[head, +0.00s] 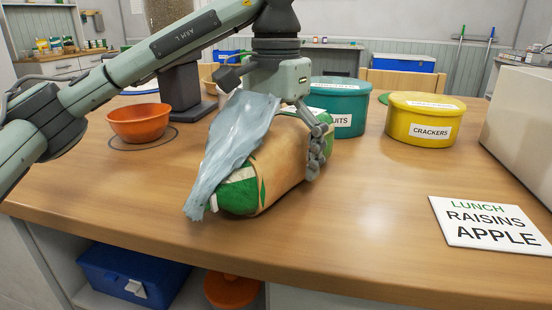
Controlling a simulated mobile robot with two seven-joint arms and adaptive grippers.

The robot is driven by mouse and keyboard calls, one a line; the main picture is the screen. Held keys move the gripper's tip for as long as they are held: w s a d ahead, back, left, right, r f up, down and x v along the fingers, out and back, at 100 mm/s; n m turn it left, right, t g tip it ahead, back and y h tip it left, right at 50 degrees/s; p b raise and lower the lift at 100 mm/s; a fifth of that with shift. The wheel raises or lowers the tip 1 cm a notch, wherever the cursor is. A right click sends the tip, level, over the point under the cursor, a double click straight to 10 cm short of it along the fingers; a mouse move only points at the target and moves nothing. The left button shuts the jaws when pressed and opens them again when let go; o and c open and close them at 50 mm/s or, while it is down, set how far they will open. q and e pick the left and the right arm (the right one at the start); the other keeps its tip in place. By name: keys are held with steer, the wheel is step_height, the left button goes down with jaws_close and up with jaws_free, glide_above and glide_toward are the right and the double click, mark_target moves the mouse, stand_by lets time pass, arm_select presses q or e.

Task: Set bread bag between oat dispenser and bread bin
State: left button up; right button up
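The bread bag (278,163) is a brown and green pack with a loose grey-blue plastic end. It lies on its side in the middle of the wooden counter; I cannot tell if it is slightly lifted. My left gripper (285,140) reaches down over it from above, with fingers against its right side; the other side is hidden behind the plastic. A dark grey stand (180,82), perhaps the oat dispenser, is behind to the left, partly covered by my arm. A pale box (522,122), perhaps the bread bin, is cut off at the right edge. My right gripper is not in view.
An orange bowl (139,123) sits left of the bag. A teal tub (345,120) stands close behind the bag, and a yellow crackers tub (424,119) right of it. A lunch card (489,223) lies at front right. The counter between bag and card is clear.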

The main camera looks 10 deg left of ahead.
mark_target(276, 124)
arm_select(q)
steer(key=shift+r, duration=0.25)
step_height(276, 124, up, 11)
steer(key=shift+f+p, duration=0.1)
steer(key=shift+p, duration=1.15)
steer(key=shift+r, duration=0.5)
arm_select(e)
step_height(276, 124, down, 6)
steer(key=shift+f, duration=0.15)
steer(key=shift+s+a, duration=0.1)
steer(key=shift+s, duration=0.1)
